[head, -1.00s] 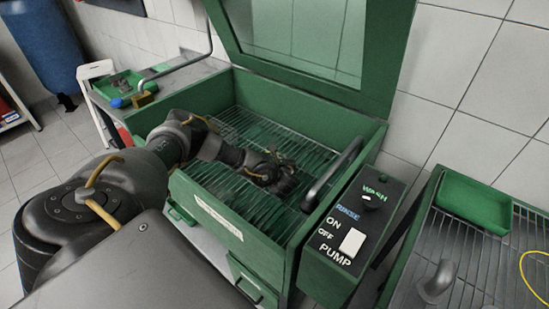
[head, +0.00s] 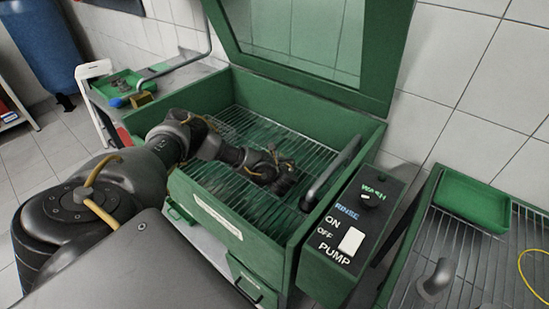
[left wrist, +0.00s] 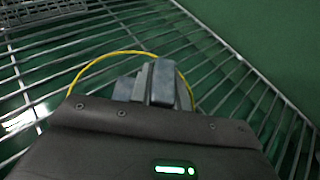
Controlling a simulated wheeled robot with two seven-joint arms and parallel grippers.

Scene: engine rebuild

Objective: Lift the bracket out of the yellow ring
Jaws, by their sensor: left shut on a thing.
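My left arm reaches from the left into the green washer basin in the head view, with my left gripper (head: 286,180) low over the wire rack. In the left wrist view a grey-blue blocky piece, seemingly the bracket (left wrist: 162,82), stands at the jaws of my left gripper (left wrist: 150,98), which is shut on it. The dark gripper body hides its lower part, and the fingers are hard to tell from it. The thin yellow ring (left wrist: 103,58) shows as an arc around the piece, on the rack; its near side is hidden. My right gripper is out of view.
The wire rack (head: 235,120) fills the basin, with its green walls (head: 270,92) around it. The raised lid (head: 310,85) stands behind. A thick grey pipe (head: 332,172) and the pump switch box (head: 345,240) are at the right. Another rack (head: 480,265) stands further right.

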